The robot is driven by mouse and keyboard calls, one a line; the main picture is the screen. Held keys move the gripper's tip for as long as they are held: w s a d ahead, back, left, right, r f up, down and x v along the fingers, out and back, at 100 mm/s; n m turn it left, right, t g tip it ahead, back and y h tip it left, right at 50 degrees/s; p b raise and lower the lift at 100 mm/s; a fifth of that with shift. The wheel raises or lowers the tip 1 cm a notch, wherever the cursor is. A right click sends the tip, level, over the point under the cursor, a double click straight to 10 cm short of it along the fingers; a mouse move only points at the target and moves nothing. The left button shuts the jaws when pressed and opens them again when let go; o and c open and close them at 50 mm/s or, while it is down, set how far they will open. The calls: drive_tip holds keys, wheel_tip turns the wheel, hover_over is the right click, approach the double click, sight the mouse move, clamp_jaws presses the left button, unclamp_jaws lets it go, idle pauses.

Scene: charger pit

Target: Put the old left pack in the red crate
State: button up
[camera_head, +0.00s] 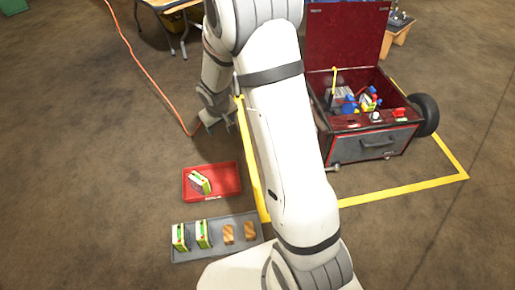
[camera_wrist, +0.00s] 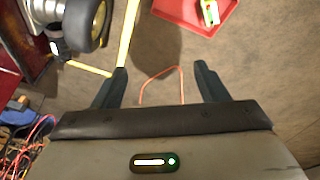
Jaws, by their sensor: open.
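The red crate (camera_head: 228,181) stands on the floor left of my arm. A white, green and yellow pack (camera_head: 200,183) lies tilted in it. In the wrist view, the crate (camera_wrist: 179,12) and the pack (camera_wrist: 210,13) show at the top edge. A similar pack (camera_head: 368,101) sits in the open dark red charger cart (camera_head: 372,146), among cables and blue and red parts. I cannot tell whether another pack is in there.
A grey tray (camera_head: 215,241) in front of the crate holds two packs (camera_head: 191,236) and two wooden blocks (camera_head: 239,232). Yellow floor tape (camera_head: 405,191) borders the cart. An orange cable (camera_head: 150,73) runs along the floor. The cart's lid (camera_head: 345,35) stands open; its wheel (camera_head: 425,114) is at right.

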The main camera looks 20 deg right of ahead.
drive_tip(key=s+d+r+m, duration=0.1)
drive_tip(key=s+r, duration=0.4)
drive_tip(key=s, duration=0.4)
drive_tip(key=s+r+m+g, duration=0.1)
drive_tip(key=s+r, duration=0.5)
drive_tip(key=s, duration=0.2)
drive_tip(key=s+d+r+m+g+y, duration=0.1)
drive_tip(key=s+r, duration=0.4)
drive_tip(key=s, duration=0.4)
drive_tip(key=shift+s+d+r, duration=0.15)
drive_tip(key=shift+s+d, duration=0.15)
drive_tip(key=shift+s, duration=0.05)
